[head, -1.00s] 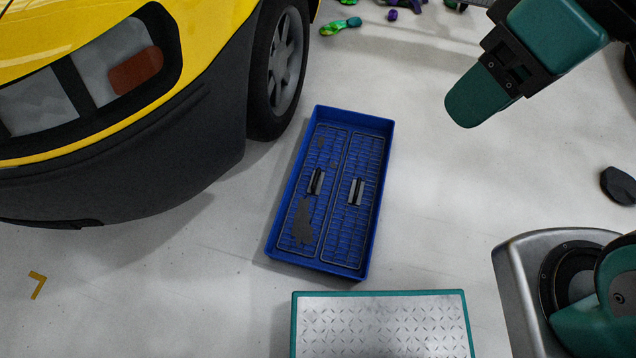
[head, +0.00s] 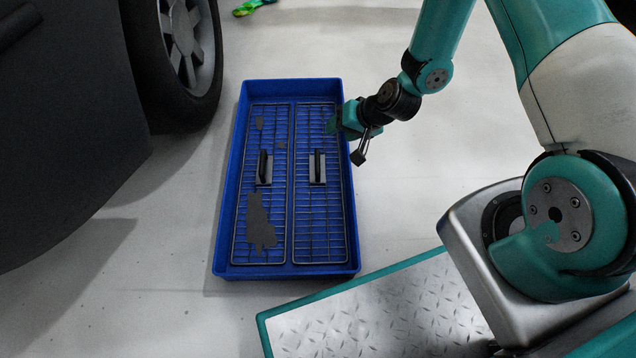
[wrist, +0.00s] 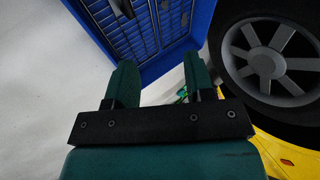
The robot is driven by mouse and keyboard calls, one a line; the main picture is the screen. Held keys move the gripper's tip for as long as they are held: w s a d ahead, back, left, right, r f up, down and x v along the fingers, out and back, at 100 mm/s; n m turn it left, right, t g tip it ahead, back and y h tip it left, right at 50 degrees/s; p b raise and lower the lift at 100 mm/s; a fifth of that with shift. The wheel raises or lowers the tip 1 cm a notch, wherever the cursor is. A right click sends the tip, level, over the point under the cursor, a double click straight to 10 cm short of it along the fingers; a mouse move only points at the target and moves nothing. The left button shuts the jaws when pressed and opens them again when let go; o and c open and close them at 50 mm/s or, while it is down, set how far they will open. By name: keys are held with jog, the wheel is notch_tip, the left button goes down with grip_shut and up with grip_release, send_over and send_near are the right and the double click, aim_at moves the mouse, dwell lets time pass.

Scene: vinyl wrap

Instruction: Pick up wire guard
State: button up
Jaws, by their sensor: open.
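Two wire guards lie side by side in a blue tray (head: 229,170) on the floor. The left wire guard (head: 280,205) carries grey patches and a dark upright handle. The right wire guard (head: 322,220) looks clean and has a similar handle on a pale plate. My gripper (head: 338,120) is open and empty at the tray's right edge in the head view, to the upper right of the right guard's handle. In the wrist view my gripper (wrist: 160,76) shows its two green fingers apart, with the tray (wrist: 185,52) and part of a wire grid beyond them.
A car wheel (head: 180,55) and dark bodywork stand close to the tray's left. A metal tread platform with a teal edge (head: 385,310) is at the bottom. A green-yellow object (head: 252,6) lies at the top.

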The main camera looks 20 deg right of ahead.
jog(key=m+b, duration=0.1)
jog(key=b, duration=0.1)
send_near(319, 160)
jog(key=shift+t+h, duration=0.3)
jog(key=f+b, duration=0.1)
jog(key=b, duration=0.1)
jog(key=a+f+b, duration=0.1)
jog(key=b, duration=0.1)
jog(key=w+a+f+b, duration=0.1)
jog(key=f+b, duration=0.1)
jog(key=b, duration=0.1)
jog(key=shift+a, duration=0.25)
jog(key=shift+w+a+f+b, duration=0.3)
jog(key=shift+w+f+b, duration=0.05)
jog(key=shift+w+f, duration=0.1)
jog(key=b+x, duration=0.5)
jog(key=shift+w+d, duration=0.15)
jog(key=shift+d, duration=0.15)
jog(key=shift+r, duration=0.1)
jog(key=shift+c, duration=0.2)
grip_shut()
